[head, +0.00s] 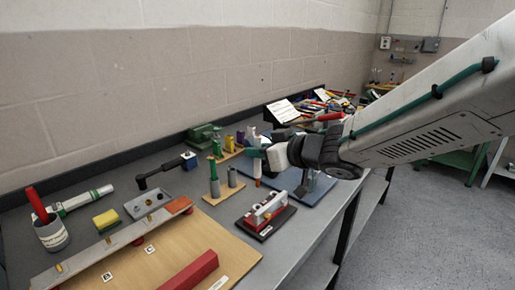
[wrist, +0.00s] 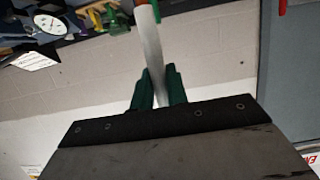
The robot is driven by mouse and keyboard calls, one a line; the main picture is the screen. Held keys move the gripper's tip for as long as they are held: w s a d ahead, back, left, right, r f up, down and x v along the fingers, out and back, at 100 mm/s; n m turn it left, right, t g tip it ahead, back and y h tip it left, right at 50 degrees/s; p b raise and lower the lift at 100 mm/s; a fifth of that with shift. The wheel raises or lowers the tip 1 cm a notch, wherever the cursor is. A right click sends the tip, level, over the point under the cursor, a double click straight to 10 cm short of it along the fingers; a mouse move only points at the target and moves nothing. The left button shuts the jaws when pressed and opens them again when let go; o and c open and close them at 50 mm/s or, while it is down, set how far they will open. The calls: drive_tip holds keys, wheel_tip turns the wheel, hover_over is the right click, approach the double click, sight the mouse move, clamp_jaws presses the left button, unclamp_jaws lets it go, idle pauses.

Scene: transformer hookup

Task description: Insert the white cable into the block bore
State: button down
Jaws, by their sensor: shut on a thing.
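I cannot tell which hole is the bore.
A wooden stand with green and grey posts (head: 223,186) is left of the gripper. A blue board (head: 290,181) lies beneath the arm. A tan board with a red bar (head: 190,270) fills the front left. The bench's right edge is close to the pale block.

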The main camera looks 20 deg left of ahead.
sight(260, 167)
drive_tip(key=shift+f, duration=2.8)
drive_tip(key=shift+a+f, duration=0.1)
drive_tip(key=shift+f, duration=1.85)
drive_tip(key=c, duration=1.3)
unclamp_jaws()
drive_tip(key=shift+r, duration=2.55)
drive_tip(key=shift+s, duration=0.1)
drive_tip(key=v, duration=0.8)
